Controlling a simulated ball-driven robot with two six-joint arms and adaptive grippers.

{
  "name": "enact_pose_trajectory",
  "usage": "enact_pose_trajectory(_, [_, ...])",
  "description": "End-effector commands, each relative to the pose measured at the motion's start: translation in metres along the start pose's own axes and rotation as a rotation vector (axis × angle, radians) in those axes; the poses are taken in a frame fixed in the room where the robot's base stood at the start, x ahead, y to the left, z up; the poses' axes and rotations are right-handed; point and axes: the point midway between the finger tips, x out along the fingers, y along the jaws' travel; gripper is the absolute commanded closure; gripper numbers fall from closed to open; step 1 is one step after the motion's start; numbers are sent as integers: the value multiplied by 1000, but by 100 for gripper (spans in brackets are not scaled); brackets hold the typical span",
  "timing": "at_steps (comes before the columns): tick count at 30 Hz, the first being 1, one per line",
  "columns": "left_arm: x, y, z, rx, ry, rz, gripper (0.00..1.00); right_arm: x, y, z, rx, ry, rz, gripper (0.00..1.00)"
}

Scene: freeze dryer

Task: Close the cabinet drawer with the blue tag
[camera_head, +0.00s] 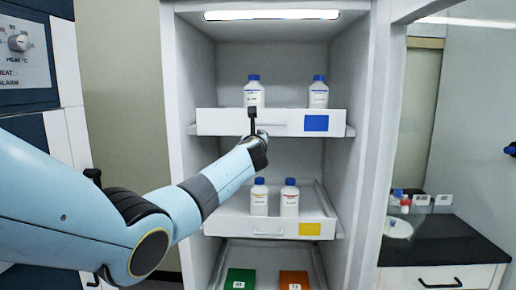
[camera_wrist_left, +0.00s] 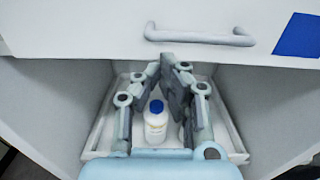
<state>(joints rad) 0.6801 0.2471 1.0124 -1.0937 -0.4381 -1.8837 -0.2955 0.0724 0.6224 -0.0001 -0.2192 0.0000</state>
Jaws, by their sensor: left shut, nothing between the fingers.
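The white drawer with the blue tag (camera_head: 220,122) is the top one in the cabinet. Its blue tag (camera_head: 316,123) is on the right of its front. In the left wrist view, the drawer front (camera_wrist_left: 80,30) spans the top, with its handle (camera_wrist_left: 200,37) and part of the blue tag (camera_wrist_left: 301,36). How far the drawer is out is hard to tell. My left gripper (camera_head: 252,112) is in front of the drawer, partly covering its handle area. In the wrist view the gripper's fingers (camera_wrist_left: 170,62) are together and empty, just below the handle; contact with the front cannot be told.
Two white bottles with blue caps (camera_head: 254,92) stand above the top drawer front. The yellow-tagged drawer (camera_head: 230,224) below holds two more bottles (camera_head: 290,198). Green (camera_head: 239,279) and orange (camera_head: 293,280) items lie at the bottom. A dark counter (camera_head: 440,240) stands at right.

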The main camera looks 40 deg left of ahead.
Motion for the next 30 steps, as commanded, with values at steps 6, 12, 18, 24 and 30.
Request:
enact_pose_trajectory(6, [-24,2,0,-1,2,-2,100,-13,22,15,-11,-23,23,19])
enact_pose_trajectory(12, [-56,2,-2,0,3,-2,100,-17,11,0,-5,-4,12,19])
enact_pose_trajectory(18, [-88,1,-3,-1,4,-1,100,-18,-2,-6,2,6,-4,19])
enact_pose_trajectory(24, [-100,2,-2,0,4,-1,100,-19,3,4,-1,-8,2,19])
enact_pose_trajectory(30, [-102,2,-7,3,8,0,100,-17,6,5,-2,-10,5,19])
